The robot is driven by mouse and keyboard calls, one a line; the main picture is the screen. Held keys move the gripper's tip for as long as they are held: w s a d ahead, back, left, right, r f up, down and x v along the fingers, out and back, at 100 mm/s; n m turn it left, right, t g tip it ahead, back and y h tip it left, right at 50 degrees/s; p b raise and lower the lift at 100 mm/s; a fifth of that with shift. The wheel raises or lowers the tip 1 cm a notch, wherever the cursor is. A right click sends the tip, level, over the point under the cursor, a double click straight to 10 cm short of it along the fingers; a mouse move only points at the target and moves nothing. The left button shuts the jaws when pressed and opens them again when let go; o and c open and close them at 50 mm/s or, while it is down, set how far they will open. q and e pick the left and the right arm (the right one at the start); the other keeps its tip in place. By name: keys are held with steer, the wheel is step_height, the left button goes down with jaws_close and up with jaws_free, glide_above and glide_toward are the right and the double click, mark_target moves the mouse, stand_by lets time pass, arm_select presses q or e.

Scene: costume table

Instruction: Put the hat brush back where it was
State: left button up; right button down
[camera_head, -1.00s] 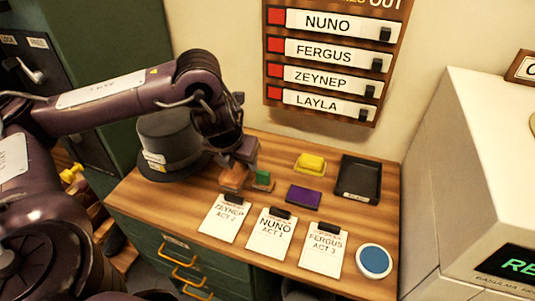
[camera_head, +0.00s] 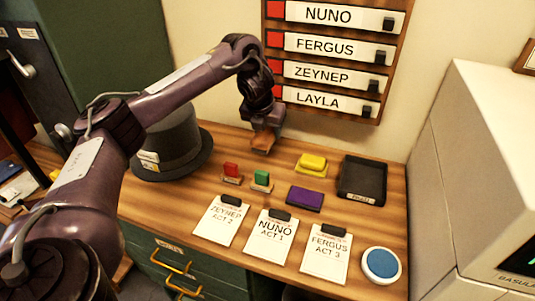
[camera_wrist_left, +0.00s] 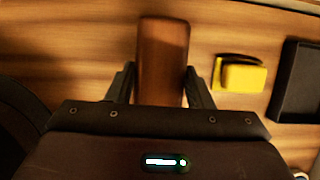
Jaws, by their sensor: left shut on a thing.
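The hat brush (camera_head: 263,144) is a brown wooden block between the fingers of my left gripper (camera_head: 262,128). In the left wrist view it is a long brown block (camera_wrist_left: 163,62) gripped between the two dark fingers of the left gripper (camera_wrist_left: 161,84). The brush is over the back part of the table, right of the hat and left of the yellow block; I cannot tell whether it touches the tabletop. A dark grey top hat (camera_head: 172,142) stands on the table's left end, partly behind my left arm. My right gripper is not in view.
A red block (camera_head: 231,170) and a green block (camera_head: 262,178) stand in front of the brush. A yellow block (camera_head: 312,162), purple block (camera_head: 305,198) and black tray (camera_head: 361,180) lie to the right. Cards (camera_head: 270,238) and a blue round pad (camera_head: 381,263) line the front.

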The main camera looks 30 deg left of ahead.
arm_select(q)
step_height(320, 180, down, 4)
steer(key=shift+a+r, duration=0.1)
steer(key=shift+r, duration=0.15)
step_height(320, 180, down, 3)
steer(key=shift+r, duration=0.1)
steer(key=shift+w+f+p, duration=0.2)
steer(key=shift+f+p, duration=0.05)
steer(key=shift+p, duration=0.15)
steer(key=shift+f, duration=0.1)
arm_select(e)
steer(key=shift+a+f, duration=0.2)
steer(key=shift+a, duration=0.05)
arm_select(q)
steer(key=o, duration=0.9)
steer(key=shift+o, duration=0.2)
